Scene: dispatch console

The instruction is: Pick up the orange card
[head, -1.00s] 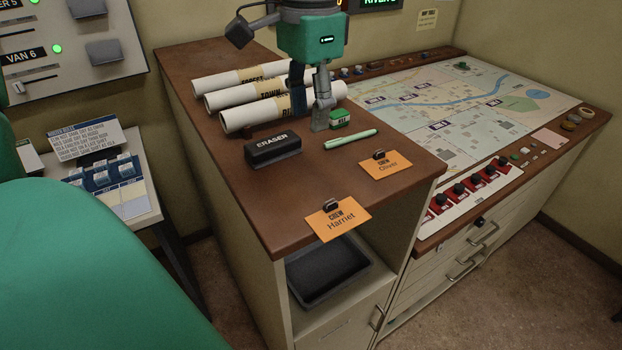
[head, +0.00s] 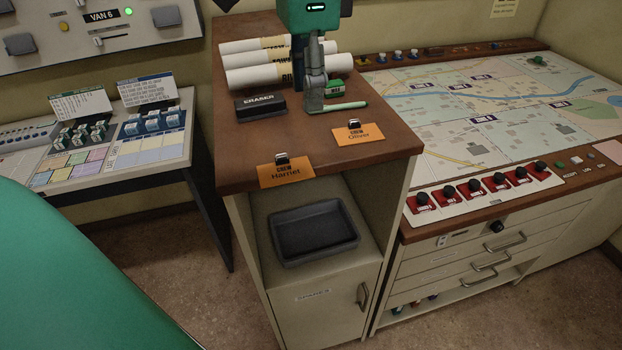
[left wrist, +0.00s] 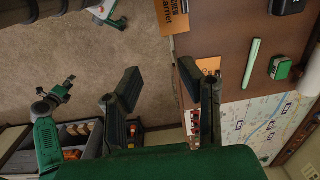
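Two orange cards lie on the brown counter top, each with a dark clip at its top edge. The Harriet card (head: 286,173) lies at the front edge and overhangs it slightly. The Oliver card (head: 354,132) lies farther back and right. In the left wrist view, the Harriet card (left wrist: 172,14) is cut by the top edge, and the Oliver card (left wrist: 209,65) is partly hidden by a finger. My left gripper (head: 306,95) points down behind the cards, near the pen's left end. Its fingers (left wrist: 161,75) are apart with nothing between them.
An eraser (head: 260,106), a green pen (head: 338,106) and rolled papers (head: 268,72) lie around the gripper. A dark tray (head: 313,233) sits on the shelf below. The map console (head: 440,115) stands right, a side desk (head: 120,150) left.

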